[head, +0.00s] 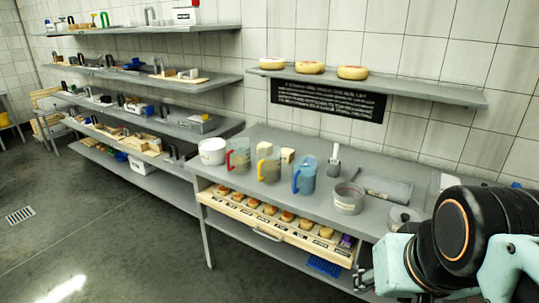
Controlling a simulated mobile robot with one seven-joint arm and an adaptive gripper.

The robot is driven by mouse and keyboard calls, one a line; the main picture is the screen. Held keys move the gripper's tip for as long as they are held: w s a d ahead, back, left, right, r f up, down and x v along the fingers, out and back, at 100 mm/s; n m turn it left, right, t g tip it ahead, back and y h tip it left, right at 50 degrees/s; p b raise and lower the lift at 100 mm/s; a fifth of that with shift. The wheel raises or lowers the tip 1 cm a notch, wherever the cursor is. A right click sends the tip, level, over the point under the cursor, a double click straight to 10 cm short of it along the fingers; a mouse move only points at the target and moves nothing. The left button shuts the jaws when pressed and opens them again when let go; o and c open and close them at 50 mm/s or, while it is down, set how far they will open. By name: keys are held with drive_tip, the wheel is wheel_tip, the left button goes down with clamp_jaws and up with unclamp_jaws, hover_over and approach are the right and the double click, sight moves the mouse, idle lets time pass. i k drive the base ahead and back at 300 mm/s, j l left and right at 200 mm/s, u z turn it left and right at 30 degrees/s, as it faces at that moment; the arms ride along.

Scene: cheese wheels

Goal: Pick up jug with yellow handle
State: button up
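The jug with the yellow handle (272,168) stands upright on the grey worktop, in the middle of a row of three clear jugs. Its yellow handle is on its left side. A jug with a red handle (240,156) stands to its left and a jug with a blue handle (307,175) to its right, each apart from it. My gripper (363,280) shows only as a small dark shape at the lower right, in front of the worktop and well away from the jugs. Its fingers are too unclear to tell whether they are open or shut.
The worktop (225,187) also bears a white tub (212,151), pale blocks (287,155), a metal pot (349,198) and a flat grey tray (388,189). An open drawer (290,236) of small cheeses juts out below. Cheese wheels (310,67) sit on the wall shelf. Floor (130,240) is clear at left.

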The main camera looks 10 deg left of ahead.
sight(268, 167)
drive_tip(key=u, duration=0.5)
drive_tip(key=z, duration=1.4)
drive_tip(key=u, duration=1.4)
drive_tip(key=i+u, duration=0.3)
drive_tip(key=i, duration=1.35)
